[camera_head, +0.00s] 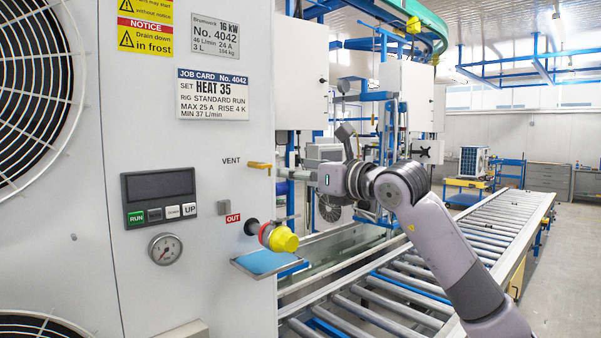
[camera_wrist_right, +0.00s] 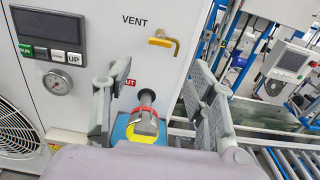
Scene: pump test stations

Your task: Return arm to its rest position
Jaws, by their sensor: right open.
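My right arm (camera_head: 440,235) comes in from the lower right in the head view and reaches left toward the white unit's front panel (camera_head: 215,265). Its gripper (camera_head: 297,174) is close to the panel, near the yellow vent lever (camera_head: 260,165). In the right wrist view the right gripper (camera_wrist_right: 160,70) is open, its two grey fingers spread wide with nothing held. The outlet fitting (camera_wrist_right: 147,118), with a red ring and yellow end, shows between and below the fingers. The vent lever (camera_wrist_right: 163,41) stands beyond the fingertips. My left gripper is out of view.
A display with buttons (camera_head: 159,196) and a gauge (camera_head: 165,249) are on the panel. A blue-topped tray (camera_head: 268,262) sits under the yellow-capped outlet. A roller conveyor (camera_head: 390,290) runs below my arm. The floor at far right is clear.

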